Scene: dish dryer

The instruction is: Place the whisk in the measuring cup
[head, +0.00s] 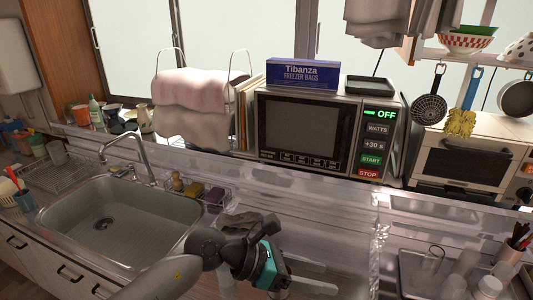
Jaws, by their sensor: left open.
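My left gripper (331,279) is open and empty, low in the middle of the head view, over the clear, shiny counter right of the sink. Its two pale fingers point right. I cannot make out a whisk or a measuring cup for certain. Clear glassware (466,268) stands on a tray at the lower right; whether a measuring cup is among it I cannot tell. A small loop-shaped item (434,254) shows there, too small to name. My right gripper is not in view.
A sink (118,225) with a tall faucet (128,150) lies left of my arm. A microwave (320,130) bears a freezer bag box (303,73). A toaster oven (465,160) stands right, utensils hanging above. A cup of brushes (515,243) is far right.

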